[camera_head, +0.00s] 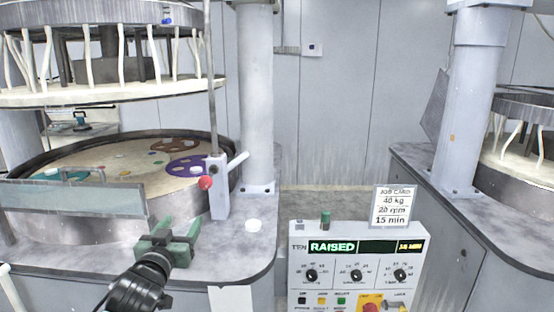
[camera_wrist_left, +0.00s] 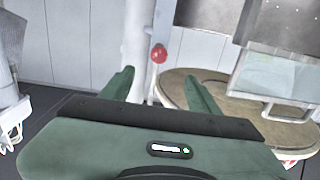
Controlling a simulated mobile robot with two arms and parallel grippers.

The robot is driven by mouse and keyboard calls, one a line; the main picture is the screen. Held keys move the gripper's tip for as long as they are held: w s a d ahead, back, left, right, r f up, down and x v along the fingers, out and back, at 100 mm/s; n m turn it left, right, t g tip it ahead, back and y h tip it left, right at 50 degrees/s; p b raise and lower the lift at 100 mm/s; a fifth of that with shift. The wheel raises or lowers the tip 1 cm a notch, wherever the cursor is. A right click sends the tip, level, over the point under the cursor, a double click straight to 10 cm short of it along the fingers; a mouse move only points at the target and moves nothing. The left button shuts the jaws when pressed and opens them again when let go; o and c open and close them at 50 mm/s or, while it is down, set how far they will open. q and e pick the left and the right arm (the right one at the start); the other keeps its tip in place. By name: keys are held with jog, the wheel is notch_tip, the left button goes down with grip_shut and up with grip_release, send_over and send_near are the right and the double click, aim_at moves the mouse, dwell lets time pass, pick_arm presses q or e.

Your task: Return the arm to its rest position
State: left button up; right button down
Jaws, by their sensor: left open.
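My left gripper (camera_head: 180,226) is green, and its black wrist comes in from the bottom left. It is over the front of the left machine's grey ledge, left of the control panel. Its two fingers are apart with nothing between them. In the left wrist view the open fingers (camera_wrist_left: 159,88) point toward a white post with a red ball knob (camera_wrist_left: 159,54), which stands beyond them. The red knob also shows in the head view (camera_head: 205,183). My right gripper is in neither view.
The left platen (camera_head: 120,165) carries coloured discs under a raised upper plate (camera_head: 110,92). A small white round piece (camera_head: 254,225) lies on the ledge. The control panel (camera_head: 355,270) reads "RAISED"; a job card (camera_head: 393,207) stands on it. Another machine (camera_head: 430,185) stands at right.

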pick_arm(q)
jog(key=s+d+f+g, duration=0.1)
jog(key=s+f+g, duration=0.3)
jog(key=s+f, duration=0.55)
jog(key=s+d+f+g, duration=0.1)
jog(key=s+f+g, duration=0.2)
jog(key=s+f, duration=0.65)
jog(key=s+f+m+g, duration=0.1)
jog(key=s+f+g, duration=0.4)
jog(key=s, duration=0.6)
jog(key=s+f+m+g, duration=0.1)
jog(key=s+f+g, duration=0.1)
jog(key=s+f, duration=0.7)
jog(key=s+f+g, duration=0.1)
jog(key=s+f, duration=0.1)
jog(key=f, duration=1)
jog(key=s+f+g, duration=0.1)
jog(key=s+f, duration=0.1)
jog(key=f, duration=1)
jog(key=s+a+f, duration=0.2)
jog(key=s+f, duration=1.4)
jog(key=shift+s+a+g+y, duration=0.2)
jog(key=shift+a+g+y, duration=0.1)
jog(key=shift+g, duration=0.1)
